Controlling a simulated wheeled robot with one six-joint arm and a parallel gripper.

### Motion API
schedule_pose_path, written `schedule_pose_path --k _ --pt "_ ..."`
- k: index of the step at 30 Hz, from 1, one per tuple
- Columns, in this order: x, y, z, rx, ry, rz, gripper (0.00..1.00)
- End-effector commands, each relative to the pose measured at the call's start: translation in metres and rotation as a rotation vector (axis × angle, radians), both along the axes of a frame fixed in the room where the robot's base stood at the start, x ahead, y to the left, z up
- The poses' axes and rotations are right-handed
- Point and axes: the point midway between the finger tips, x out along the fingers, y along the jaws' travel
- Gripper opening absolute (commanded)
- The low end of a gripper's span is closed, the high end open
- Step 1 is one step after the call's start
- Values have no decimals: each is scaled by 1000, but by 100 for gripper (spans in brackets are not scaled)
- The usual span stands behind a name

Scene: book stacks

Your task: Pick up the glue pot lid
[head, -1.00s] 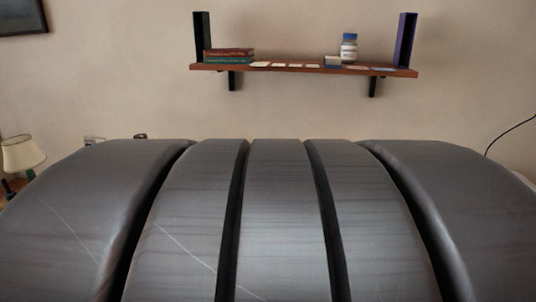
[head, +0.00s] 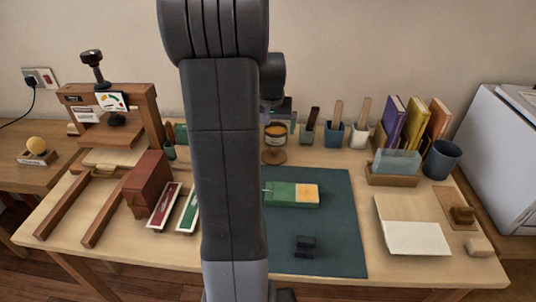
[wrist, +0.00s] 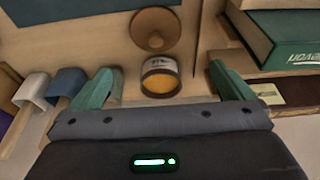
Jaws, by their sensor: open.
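The glue pot lid appears to be the brown wooden disc with a raised centre (wrist: 155,30) at the top of the wrist view. In the head view it shows as a brown round piece (head: 274,157) just in front of the glue pot (head: 275,130). The pot, with a pale label and amber contents, is also in the wrist view (wrist: 160,78), between the lid and my gripper. My gripper (wrist: 160,70) is open, its green fingers spread to either side of the pot in the picture, with nothing held. In the head view my arm hides most of the gripper.
Blue and white holders (head: 333,134) stand right of the pot. A green book (wrist: 292,40) lies right in the wrist view. A dark green mat (head: 335,225) bears a green-and-yellow block (head: 291,194). A wooden press (head: 115,125) stands left.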

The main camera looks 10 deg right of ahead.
Motion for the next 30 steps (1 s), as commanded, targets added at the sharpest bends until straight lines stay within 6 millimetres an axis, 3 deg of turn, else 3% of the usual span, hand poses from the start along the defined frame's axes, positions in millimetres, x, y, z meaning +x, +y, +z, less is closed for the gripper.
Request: schedule_pose_path --k 3,9,14,24,30 --pt "6 -2 -27 0 5 0 100" --pt "14 -4 -57 1 3 1 100" --pt "16 -5 -65 0 2 1 100" --pt "24 -13 -109 0 2 1 100" --pt "25 -14 -113 0 -3 0 100"
